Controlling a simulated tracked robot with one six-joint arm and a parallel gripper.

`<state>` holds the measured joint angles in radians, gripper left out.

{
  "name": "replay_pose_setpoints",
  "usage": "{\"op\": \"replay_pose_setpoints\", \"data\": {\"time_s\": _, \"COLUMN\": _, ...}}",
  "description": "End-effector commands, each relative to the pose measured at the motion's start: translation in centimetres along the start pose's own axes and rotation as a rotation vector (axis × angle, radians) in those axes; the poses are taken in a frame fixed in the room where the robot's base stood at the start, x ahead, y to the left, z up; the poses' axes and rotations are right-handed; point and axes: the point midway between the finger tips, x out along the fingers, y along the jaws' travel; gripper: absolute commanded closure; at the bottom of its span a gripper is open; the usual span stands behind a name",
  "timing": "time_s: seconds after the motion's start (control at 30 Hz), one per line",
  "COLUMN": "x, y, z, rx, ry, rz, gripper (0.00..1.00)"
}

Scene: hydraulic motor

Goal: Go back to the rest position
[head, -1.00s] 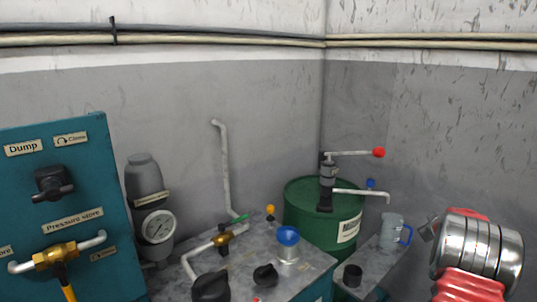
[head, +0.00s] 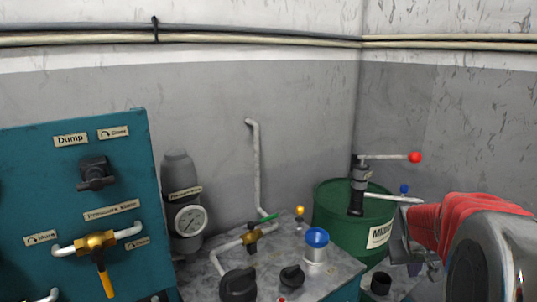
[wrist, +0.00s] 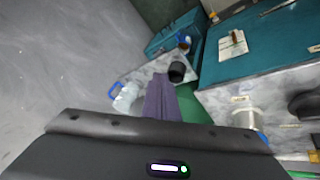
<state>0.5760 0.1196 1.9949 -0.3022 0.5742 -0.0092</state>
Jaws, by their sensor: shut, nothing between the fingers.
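My gripper is shut and empty. In the wrist view its dark fingers (wrist: 160,82) are pressed together and point over the small grey table beside the green drum. In the head view my red and chrome arm fills the lower right, and the gripper end (head: 408,222) is partly hidden by it, in front of the drum's right side. Nothing hangs from the fingers.
A green drum (head: 335,205) with a red-knobbed hand pump (head: 360,185) stands in the corner. A clear jug (wrist: 126,97) and a black cup (wrist: 177,71) are on the small table. A teal valve panel (head: 40,200) stands left.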

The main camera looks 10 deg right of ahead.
Motion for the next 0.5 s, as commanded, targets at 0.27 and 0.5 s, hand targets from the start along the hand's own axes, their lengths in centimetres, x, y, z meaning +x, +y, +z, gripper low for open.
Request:
{"op": "replay_pose_setpoints", "data": {"time_s": 0.27, "x": -5.8, "y": -6.6, "z": 6.2, "rx": 0.002, "ry": -0.085, "rz": -0.093, "gripper": 1.00}}
{"op": "replay_pose_setpoints", "data": {"time_s": 0.5, "x": -10.2, "y": -11.3, "z": 11.4, "rx": -0.016, "ry": -0.133, "rz": -0.171, "gripper": 1.00}}
